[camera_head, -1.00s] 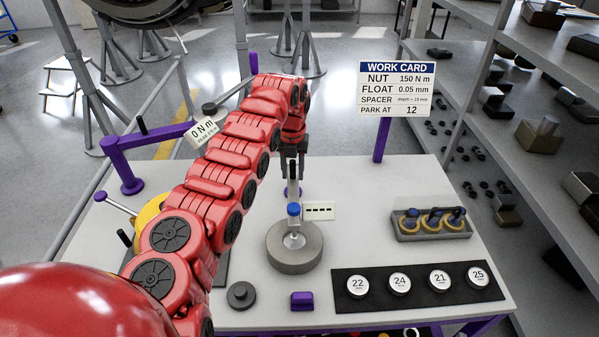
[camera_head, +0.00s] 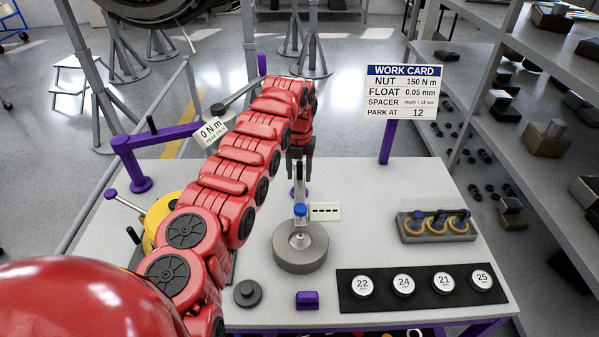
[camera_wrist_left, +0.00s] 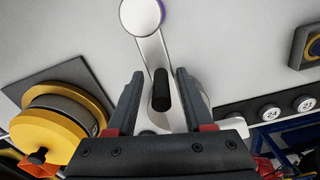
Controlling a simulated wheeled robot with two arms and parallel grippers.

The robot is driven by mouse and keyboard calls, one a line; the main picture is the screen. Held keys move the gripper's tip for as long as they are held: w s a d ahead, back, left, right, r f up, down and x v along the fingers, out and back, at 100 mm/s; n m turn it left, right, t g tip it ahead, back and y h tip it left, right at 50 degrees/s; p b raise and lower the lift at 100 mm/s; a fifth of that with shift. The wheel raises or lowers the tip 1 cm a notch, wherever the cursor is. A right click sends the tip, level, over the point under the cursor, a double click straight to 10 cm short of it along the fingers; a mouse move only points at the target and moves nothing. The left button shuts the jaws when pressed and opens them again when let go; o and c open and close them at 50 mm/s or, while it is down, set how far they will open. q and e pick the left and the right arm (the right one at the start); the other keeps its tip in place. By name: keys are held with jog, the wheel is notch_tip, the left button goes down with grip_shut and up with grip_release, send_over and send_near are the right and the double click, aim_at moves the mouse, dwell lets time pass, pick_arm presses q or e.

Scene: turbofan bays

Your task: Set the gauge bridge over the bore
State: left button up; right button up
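A gauge with a blue cap (camera_head: 300,210), a silver upright bar and a small display reading dashes (camera_head: 325,211) stands at the grey ring (camera_head: 300,262), its stem over the ring's middle. Whether it is seated is unclear. My left gripper (camera_head: 299,166) points down just above and behind the gauge. In the left wrist view its fingers (camera_wrist_left: 158,88) are open, one on each side of a black grip (camera_wrist_left: 160,91) on a silver bar (camera_wrist_left: 150,52), with gaps on both sides. The ring is mostly hidden there. My right gripper is not in view.
Front right, a black mat (camera_head: 345,294) holds several numbered discs. A grey tray (camera_head: 440,237) with yellow rings lies behind it. A purple block (camera_head: 307,300) and dark knob (camera_head: 247,293) sit in front. A yellow hub (camera_head: 160,212) is left, partly behind my arm. The work card (camera_head: 401,92) stands at the back.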

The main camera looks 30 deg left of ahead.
pick_arm(q)
jog(key=shift+r+p, duration=0.4)
jog(key=shift+r, duration=0.2)
notch_tip(320, 180, up, 11)
jog(key=p, duration=1.2)
jog(key=shift+s+r, duration=0.1)
jog(key=shift+r, duration=0.05)
notch_tip(320, 180, up, 5)
jog(key=p, duration=0.2)
jog(key=shift+p, duration=0.4)
